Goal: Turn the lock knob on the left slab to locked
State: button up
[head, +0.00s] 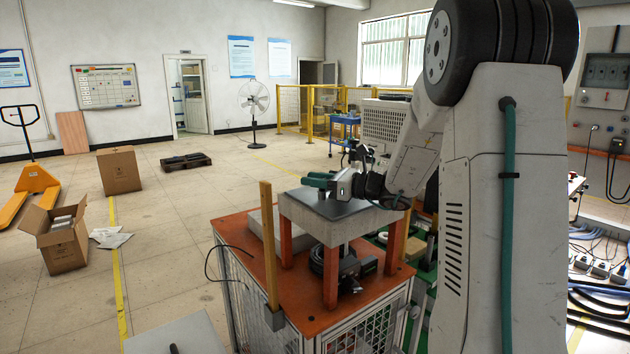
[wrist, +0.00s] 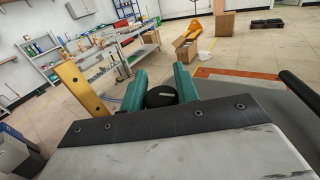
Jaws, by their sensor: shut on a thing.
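My gripper (head: 318,181), with teal fingers, is low over the far left part of a grey-topped slab (head: 345,214) on orange legs. In the wrist view the two teal fingers (wrist: 161,90) stand on either side of a round black knob (wrist: 158,100) and are shut on it. A short white mark shows on the knob's top, running nearly sideways in that view. The knob is not visible in the head view. I cannot read any locked or unlocked label.
The slab stands on an orange-topped cart (head: 238,238) with mesh sides. A yellowish post (head: 268,240) rises near its left front. A black cable (head: 208,262) loops off the left edge. A black bar (wrist: 298,88) shows at right in the wrist view. The floor to the left is mostly open.

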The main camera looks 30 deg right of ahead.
jog(key=shift+w+d+m+t+h, duration=0.15)
jog(key=shift+m+t+h, duration=0.65)
jog(key=shift+m+h, duration=0.5)
jog(key=o, duration=1)
jog(key=shift+n, duration=0.3)
jog(key=shift+c, duration=0.2)
jog(key=v, duration=0.8)
